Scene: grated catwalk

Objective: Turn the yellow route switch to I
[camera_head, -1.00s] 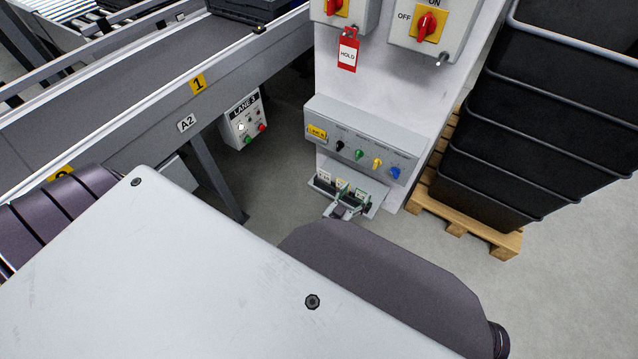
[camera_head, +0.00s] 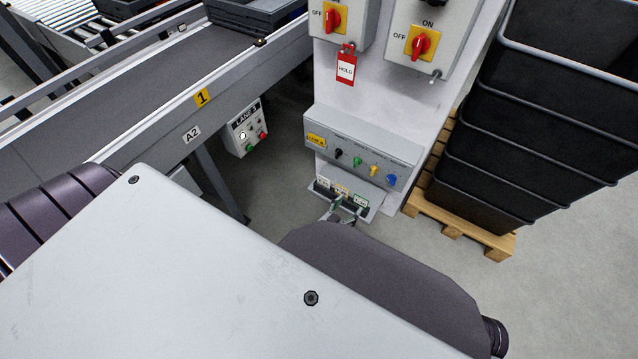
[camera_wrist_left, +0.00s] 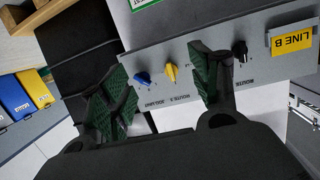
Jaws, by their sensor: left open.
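The yellow route switch (camera_head: 374,170) is a small knob on the sloped grey panel (camera_head: 319,119), between a green knob (camera_head: 357,162) and a blue knob (camera_head: 391,179). In the left wrist view the yellow switch (camera_wrist_left: 171,73) stands close to upright in the picture; I cannot read which mark it points to. My left gripper (camera_head: 345,208) is open and empty, low in front of the panel. In the left wrist view its fingers (camera_wrist_left: 160,88) stand apart, with the yellow and blue knobs showing between them. The right finger hides the green knob. My right gripper is out of view.
A black knob (camera_head: 338,152) sits left on the panel. Above hang red rotary switches (camera_head: 421,44) and a red HOLD tag (camera_head: 346,68). A labelled ledge (camera_head: 370,213) juts out below. Black crates (camera_head: 540,110) on a pallet stand right, a conveyor (camera_head: 130,95) left.

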